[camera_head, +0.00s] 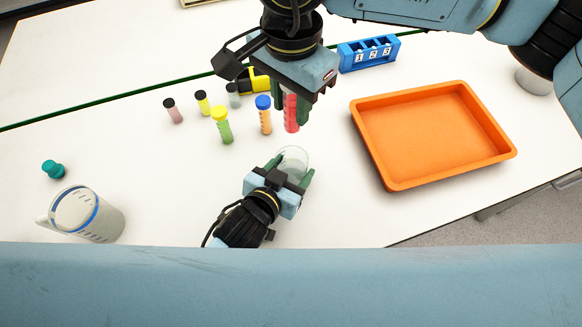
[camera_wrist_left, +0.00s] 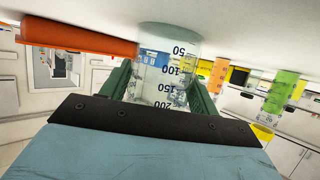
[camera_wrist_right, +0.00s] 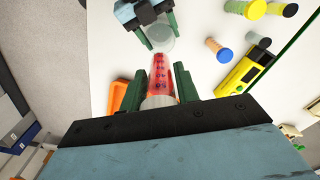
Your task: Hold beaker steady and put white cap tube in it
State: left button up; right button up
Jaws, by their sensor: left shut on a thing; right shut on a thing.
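The clear beaker (camera_head: 293,158) stands near the middle of the table. My left gripper (camera_head: 288,174) is shut around its side. Its volume marks show large in the left wrist view (camera_wrist_left: 170,65). My right gripper (camera_head: 290,98) is shut on a tube with red contents (camera_head: 291,115), held upright beyond the beaker in the head view. The tube's top is hidden by the gripper there; in the right wrist view (camera_wrist_right: 160,72) a whitish end shows between the fingers. The tube's far end points toward the beaker (camera_wrist_right: 157,48); whether it is over the rim I cannot tell.
Tubes with blue (camera_head: 264,114), yellow (camera_head: 221,124) and black caps (camera_head: 173,111) stand left of the red tube. An orange tray (camera_head: 430,179) lies at right, a blue numbered rack (camera_head: 368,53) behind. A jug (camera_head: 100,221) and a teal stopper (camera_head: 53,169) are at left.

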notch_tip(320, 180, down, 11)
dwell(1.3)
jog(key=o, duration=1.1)
notch_tip(320, 180, up, 12)
jog(key=shift+r, duration=0.1)
pick_arm(q)
jog(key=o, duration=1.2)
